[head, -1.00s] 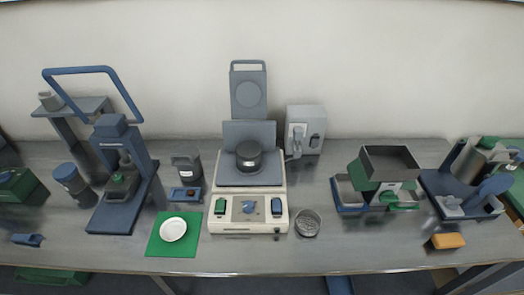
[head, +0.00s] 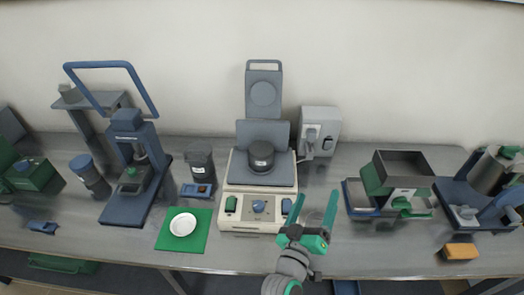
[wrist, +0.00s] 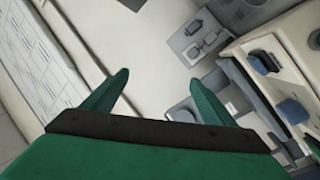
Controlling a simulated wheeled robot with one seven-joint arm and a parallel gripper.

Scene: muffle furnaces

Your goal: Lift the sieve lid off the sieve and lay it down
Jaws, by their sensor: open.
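A dark round pot with a dark top (head: 261,152), which looks like the sieve with its lid on, sits on the grey plate of the cream bench device (head: 254,222). My gripper (head: 317,194) is in front and to the right of that device, apart from the pot. Its green fingers are spread and empty. In the wrist view, my gripper (wrist: 160,78) also shows open, with nothing between the fingers. The pot is not clearly visible there. The spot right of the device, where a round mesh dish stood, is covered by my gripper.
A white dish (head: 183,224) lies on a green mat (head: 202,240) at the left. A blue press (head: 130,205) stands further left. Grey and green trays (head: 403,170) and an orange block (head: 460,251) are at the right. A tall grey panel (head: 263,75) rises behind the device.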

